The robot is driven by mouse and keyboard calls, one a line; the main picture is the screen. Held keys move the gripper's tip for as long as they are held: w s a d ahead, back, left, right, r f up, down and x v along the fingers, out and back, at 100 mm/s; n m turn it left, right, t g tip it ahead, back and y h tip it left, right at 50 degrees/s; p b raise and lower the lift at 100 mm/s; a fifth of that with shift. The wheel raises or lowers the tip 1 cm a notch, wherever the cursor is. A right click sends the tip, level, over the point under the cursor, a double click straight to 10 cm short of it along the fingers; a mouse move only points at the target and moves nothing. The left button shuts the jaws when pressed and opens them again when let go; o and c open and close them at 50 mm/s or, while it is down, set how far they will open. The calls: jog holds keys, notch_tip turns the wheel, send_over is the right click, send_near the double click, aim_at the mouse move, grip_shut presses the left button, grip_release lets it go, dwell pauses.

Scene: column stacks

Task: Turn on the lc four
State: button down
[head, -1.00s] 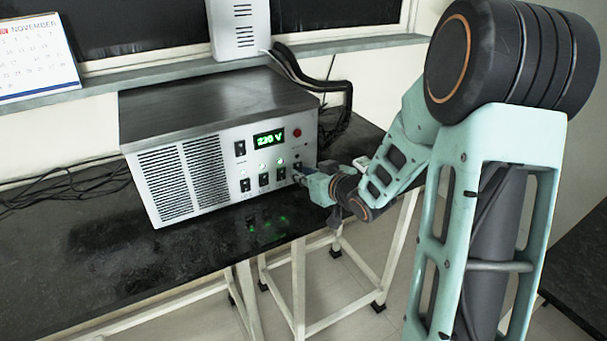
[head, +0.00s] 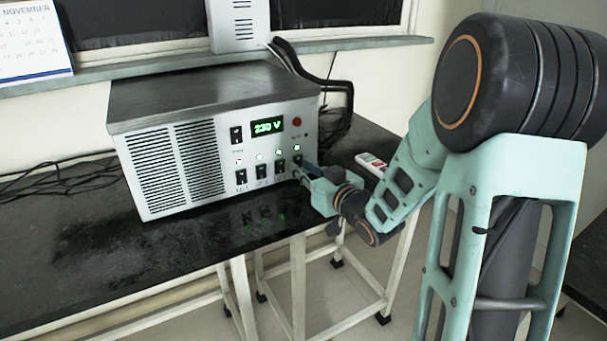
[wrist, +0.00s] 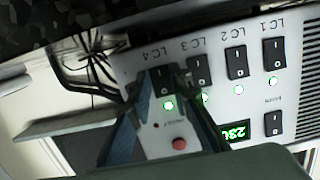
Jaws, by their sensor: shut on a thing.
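The silver power unit (head: 185,178) stands on the black bench, its display (head: 267,126) lit green. In the wrist view, upside down, a row of black rocker switches is labelled LC1 to LC4. The LC4 switch (wrist: 162,76) is at the row's left end, partly hidden by my fingers. The lamp by LC4 (wrist: 168,105) glows green, as do those by LC1, LC2 and LC3. My gripper (head: 302,174) is at the unit's front right; in the wrist view (wrist: 167,84) its fingertips are shut at the LC4 switch. Their exact contact is hard to see.
A red button (wrist: 179,143) sits near LC4. A small white and red object (head: 371,161) lies on the bench (head: 90,235) behind my arm. Black cables (head: 345,95) run behind the unit. The bench's front edge is close below my gripper.

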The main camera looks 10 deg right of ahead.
jog(key=c, duration=2)
grip_release()
jog(key=shift+c, duration=0.2)
jog(key=shift+s, duration=0.1)
jog(key=v, duration=0.7)
jog(key=shift+s+d, duration=0.15)
jog(key=shift+s, duration=0.05)
